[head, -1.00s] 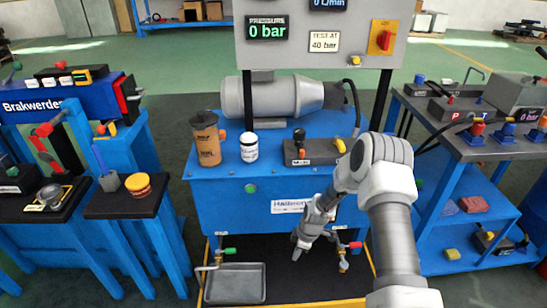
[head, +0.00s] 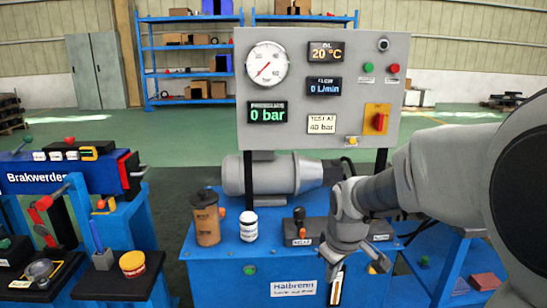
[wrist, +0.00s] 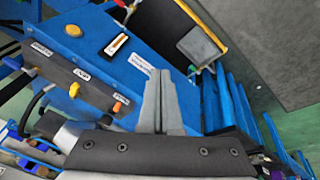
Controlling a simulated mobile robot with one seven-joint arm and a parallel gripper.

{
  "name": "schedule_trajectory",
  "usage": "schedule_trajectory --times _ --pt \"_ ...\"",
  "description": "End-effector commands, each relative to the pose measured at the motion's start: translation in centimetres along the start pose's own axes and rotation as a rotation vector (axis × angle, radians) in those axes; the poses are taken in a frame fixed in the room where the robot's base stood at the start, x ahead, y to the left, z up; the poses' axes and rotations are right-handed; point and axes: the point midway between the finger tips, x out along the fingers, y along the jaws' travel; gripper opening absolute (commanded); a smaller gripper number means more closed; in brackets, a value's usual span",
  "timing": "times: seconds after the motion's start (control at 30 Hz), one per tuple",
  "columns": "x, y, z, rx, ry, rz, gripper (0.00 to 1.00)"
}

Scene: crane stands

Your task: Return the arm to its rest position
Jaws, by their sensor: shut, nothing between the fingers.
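My arm comes in from the right edge of the head view, with a large grey link close to the camera. It bends down at the wrist in front of the blue test bench (head: 230,270). My gripper (head: 334,268) hangs by the front of the bench, near the right end of its white name label (head: 293,288). In the wrist view, the two grey fingers of my gripper (wrist: 162,78) lie together with nothing between them. The blue bench front (wrist: 75,75) and a grey tray (wrist: 200,46) show beyond the fingers.
A brown canister (head: 206,222), a white jar (head: 248,226) and a dark valve block (head: 300,235) stand on the bench. The gauge panel (head: 225,85) rises behind. A brake stand (head: 60,175) is at left; another blue stand (head: 452,265) is partly hidden by my arm.

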Motion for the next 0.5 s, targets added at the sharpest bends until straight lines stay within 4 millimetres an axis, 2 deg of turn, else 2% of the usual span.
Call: schedule_trajectory --times 0.03,0.2,0.3,0.5 --pt "-1.8 -0.4 0.7 0.036 0.012 0.015 0.00" --pt "-6.5 -1.9 3.4 0.180 0.042 0.047 0.00" --pt "-8.9 -2.9 5.1 0.265 0.065 0.062 0.00" --pt "-12.5 -5.4 8.8 0.433 0.115 0.077 0.00"
